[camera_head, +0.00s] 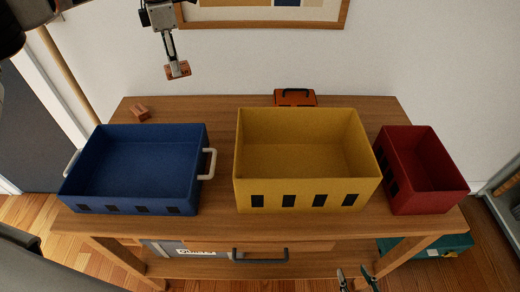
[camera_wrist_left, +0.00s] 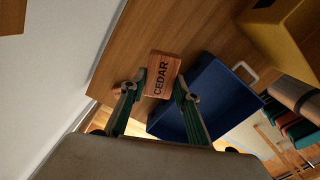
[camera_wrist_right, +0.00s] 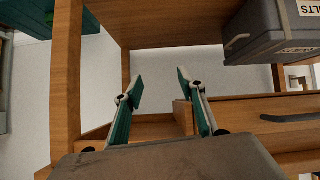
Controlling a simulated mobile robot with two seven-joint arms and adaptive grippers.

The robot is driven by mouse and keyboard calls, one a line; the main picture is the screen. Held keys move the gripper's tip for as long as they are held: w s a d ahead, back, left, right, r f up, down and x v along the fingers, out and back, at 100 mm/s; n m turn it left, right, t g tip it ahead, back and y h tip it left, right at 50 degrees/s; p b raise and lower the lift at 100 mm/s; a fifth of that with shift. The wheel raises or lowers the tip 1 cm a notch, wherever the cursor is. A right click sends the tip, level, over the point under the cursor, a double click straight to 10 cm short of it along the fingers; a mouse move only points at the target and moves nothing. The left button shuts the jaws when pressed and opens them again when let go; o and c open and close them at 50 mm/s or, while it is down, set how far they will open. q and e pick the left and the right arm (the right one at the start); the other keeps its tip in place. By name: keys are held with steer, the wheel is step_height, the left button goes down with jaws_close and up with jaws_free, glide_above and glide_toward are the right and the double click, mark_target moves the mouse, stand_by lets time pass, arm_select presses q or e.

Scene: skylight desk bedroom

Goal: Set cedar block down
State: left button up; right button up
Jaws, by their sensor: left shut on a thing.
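The cedar block (camera_head: 178,69) is a small reddish-brown wooden block. My left gripper (camera_head: 177,66) is shut on it, holding it in the air above the back left of the desk, near the wall. In the left wrist view the block (camera_wrist_left: 162,74) shows the word CEDAR between the two fingers. My right gripper (camera_head: 357,278) is low at the front of the desk. In the right wrist view it (camera_wrist_right: 158,88) is open and empty, facing the underside of the desk.
A blue bin (camera_head: 193,165) with white handles, a yellow bin (camera_head: 300,193) and a red bin (camera_head: 425,195) stand on the wooden desk (camera_head: 222,135). Another small wooden block (camera_head: 140,112) lies behind the blue bin. An orange case (camera_head: 295,98) stands behind the yellow bin.

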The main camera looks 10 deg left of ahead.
arm_select(q)
step_height(320, 180, up, 3)
steer(key=w+a+n, duration=0.2)
steer(key=a+n, duration=0.1)
steer(key=n, duration=0.1)
steer(key=b, duration=0.2)
glide_above(184, 115)
step_height(184, 115, down, 16)
steer(key=shift+s+r, duration=0.1)
steer(key=shift+r, duration=0.1)
steer(key=shift+f, duration=0.35)
step_height(184, 115, down, 4)
steer(key=shift+f+b, duration=0.1)
steer(key=shift+b, duration=0.3)
